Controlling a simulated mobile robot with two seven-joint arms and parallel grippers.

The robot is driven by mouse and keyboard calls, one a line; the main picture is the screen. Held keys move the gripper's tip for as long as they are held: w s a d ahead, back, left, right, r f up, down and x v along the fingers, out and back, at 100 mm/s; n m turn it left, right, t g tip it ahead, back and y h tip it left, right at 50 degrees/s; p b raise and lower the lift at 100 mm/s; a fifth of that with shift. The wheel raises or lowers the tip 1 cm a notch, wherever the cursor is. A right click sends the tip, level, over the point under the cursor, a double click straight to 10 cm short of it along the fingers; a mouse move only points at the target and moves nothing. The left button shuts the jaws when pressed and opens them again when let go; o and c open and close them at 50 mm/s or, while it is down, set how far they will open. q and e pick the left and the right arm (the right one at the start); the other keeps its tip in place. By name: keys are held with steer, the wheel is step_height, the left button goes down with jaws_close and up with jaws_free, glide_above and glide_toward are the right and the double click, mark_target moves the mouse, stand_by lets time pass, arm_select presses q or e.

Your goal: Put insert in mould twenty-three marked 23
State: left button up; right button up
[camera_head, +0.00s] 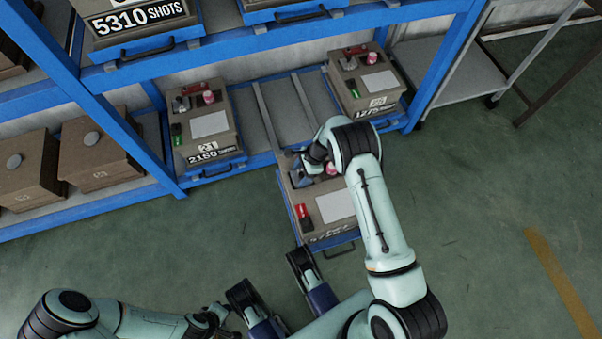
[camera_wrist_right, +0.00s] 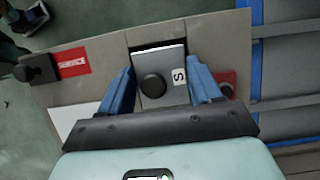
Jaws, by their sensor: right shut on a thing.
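The insert (camera_wrist_right: 160,66) is a grey block with a black knob and a white label reading "S". In the right wrist view my right gripper (camera_wrist_right: 160,92) has its blue fingers on either side of it, shut on it. It is at a dark-edged slot in the top of a brown mould (camera_wrist_right: 100,60); how deep it sits I cannot tell. In the head view this mould (camera_head: 309,208) stands on a pulled-out blue tray, under my right gripper (camera_head: 305,178); its number is not readable. My left gripper (camera_head: 215,317) is low at the bottom, its fingers unclear.
A red tag (camera_wrist_right: 72,63) and a black knob (camera_wrist_right: 36,70) are on the mould's top. Similar moulds stand on the blue rack, at left (camera_head: 207,125) and right (camera_head: 366,82). A grey trolley (camera_head: 450,75) is at upper right.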

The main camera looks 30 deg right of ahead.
arm_select(q)
steer(key=shift+s+f, duration=0.1)
steer(key=shift+s, duration=0.05)
arm_select(e)
steer(key=shift+f, duration=0.2)
steer(key=o, duration=1.6)
steer(key=shift+c, duration=0.2)
arm_select(q)
steer(key=shift+s+f, duration=0.15)
steer(key=shift+s, duration=0.05)
arm_select(e)
steer(key=shift+r, duration=0.3)
arm_select(q)
steer(key=w+r+t+p, duration=0.2)
steer(key=w+r+p, duration=0.1)
steer(key=w+r, duration=0.2)
steer(key=shift+w+d+r, duration=0.25)
steer(key=shift+w+d, duration=0.2)
steer(key=shift+w, duration=0.35)
arm_select(e)
steer(key=v, duration=1.1)
steer(key=shift+d+r, duration=0.3)
steer(key=shift+s, duration=0.1)
